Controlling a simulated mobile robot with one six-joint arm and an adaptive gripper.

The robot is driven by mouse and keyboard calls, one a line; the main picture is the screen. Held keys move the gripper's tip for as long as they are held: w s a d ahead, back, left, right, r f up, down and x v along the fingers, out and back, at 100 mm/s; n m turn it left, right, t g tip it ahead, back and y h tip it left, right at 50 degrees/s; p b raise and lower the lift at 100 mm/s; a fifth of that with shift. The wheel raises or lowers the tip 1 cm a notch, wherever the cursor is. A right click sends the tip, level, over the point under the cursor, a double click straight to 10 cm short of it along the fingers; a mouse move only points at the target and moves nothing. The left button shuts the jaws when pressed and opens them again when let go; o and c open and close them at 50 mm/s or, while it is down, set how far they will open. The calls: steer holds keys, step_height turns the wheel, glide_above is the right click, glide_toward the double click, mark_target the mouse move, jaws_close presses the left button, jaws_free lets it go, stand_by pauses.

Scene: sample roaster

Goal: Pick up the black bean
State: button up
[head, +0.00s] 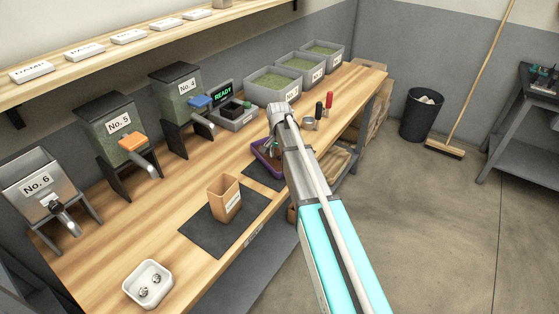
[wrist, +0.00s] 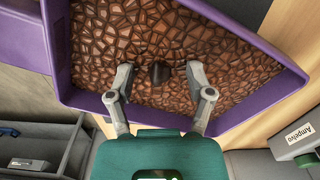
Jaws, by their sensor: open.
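The black bean (wrist: 160,74) lies on a bed of brown beans (wrist: 120,30) inside a purple tray (wrist: 240,115). It is darker than the beans around it. My gripper (wrist: 161,71) is open over the tray, with one finger on each side of the black bean in the wrist view. A gap shows between the bean and each fingertip, and the height above the bean is hard to tell. In the head view the purple tray (head: 257,161) is partly hidden by my arm, and the black bean cannot be made out.
A brown paper bag (head: 225,198) stands on a dark mat (head: 205,232) left of the tray. A white dish (head: 147,284) holds small metal pieces. A scale reading READY (head: 236,117) and grey bins of green beans (head: 275,83) stand behind. Hoppers line the back left.

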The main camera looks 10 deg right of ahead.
stand_by(0.4)
steer(key=c, duration=0.8)
steer(key=shift+r, duration=0.25)
step_height(320, 180, up, 2)
steer(key=shift+p, duration=1.25)
steer(key=s+r+p, duration=0.3)
steer(key=s, duration=0.1)
steer(key=s+r+p, duration=0.4)
steer(key=s, duration=0.1)
steer(key=s+r+p, duration=0.3)
steer(key=s, duration=0.2)
steer(key=shift+d+r, duration=0.1)
steer(key=shift+r, duration=0.2)
